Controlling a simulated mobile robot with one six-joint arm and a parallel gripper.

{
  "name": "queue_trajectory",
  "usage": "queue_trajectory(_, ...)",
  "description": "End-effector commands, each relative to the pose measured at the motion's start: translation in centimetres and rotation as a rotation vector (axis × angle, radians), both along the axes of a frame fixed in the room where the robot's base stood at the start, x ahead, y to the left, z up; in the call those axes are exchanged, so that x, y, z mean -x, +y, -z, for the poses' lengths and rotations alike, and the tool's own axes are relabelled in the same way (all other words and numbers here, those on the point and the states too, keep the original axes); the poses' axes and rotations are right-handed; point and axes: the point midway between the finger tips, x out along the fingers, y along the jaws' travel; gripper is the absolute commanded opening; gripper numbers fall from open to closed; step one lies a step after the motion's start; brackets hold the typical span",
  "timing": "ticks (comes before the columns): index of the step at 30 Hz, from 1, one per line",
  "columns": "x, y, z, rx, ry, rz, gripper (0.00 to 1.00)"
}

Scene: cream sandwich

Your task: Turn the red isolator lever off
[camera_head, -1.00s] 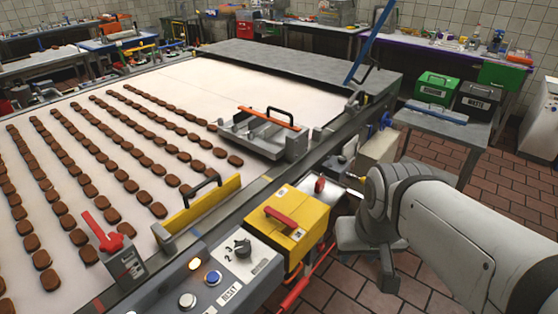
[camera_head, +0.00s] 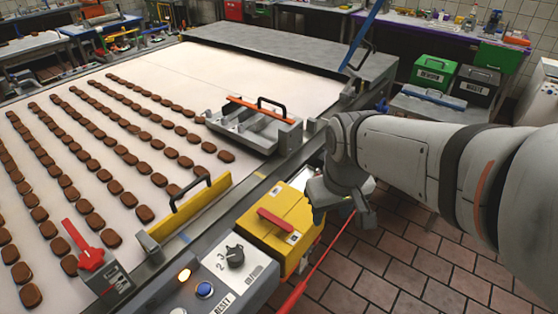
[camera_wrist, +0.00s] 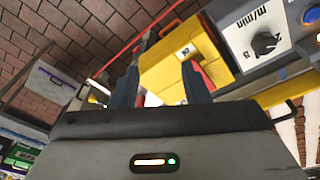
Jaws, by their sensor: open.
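A yellow box (camera_head: 252,226) with a red handle-like lever (camera_head: 277,219) on its top stands at the conveyor's near side; it lies across the box. A second red lever (camera_head: 84,248) slants up on a grey labelled housing at the left; I cannot tell which is the isolator. My gripper (camera_head: 342,212) is open and empty, just right of the yellow box and apart from it. In the wrist view, my two dark fingers (camera_wrist: 160,88) stand before the yellow box (camera_wrist: 170,68); neither red lever is clear there.
A grey panel with a dial (camera_head: 235,256), lit orange button (camera_head: 184,274) and blue button (camera_head: 204,290) adjoins the yellow box. A red rod (camera_head: 318,268) slants down below my gripper. A yellow guard (camera_head: 190,210) stands on the conveyor. Tiled floor (camera_head: 400,265) is clear at right.

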Motion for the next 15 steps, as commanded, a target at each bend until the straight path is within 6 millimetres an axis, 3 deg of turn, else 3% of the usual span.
queue_trajectory(1, -1.6, 1.4, 0.2, 0.012, 0.032, -0.091, 0.42)
queue_trajectory(6, -5.6, 5.8, 1.6, 0.045, 0.101, -0.367, 0.42)
queue_trajectory(10, -7.5, 8.5, 2.7, 0.06, 0.139, -0.52, 0.42)
queue_trajectory(15, -8.5, 10.2, 3.8, 0.069, 0.162, -0.614, 0.42)
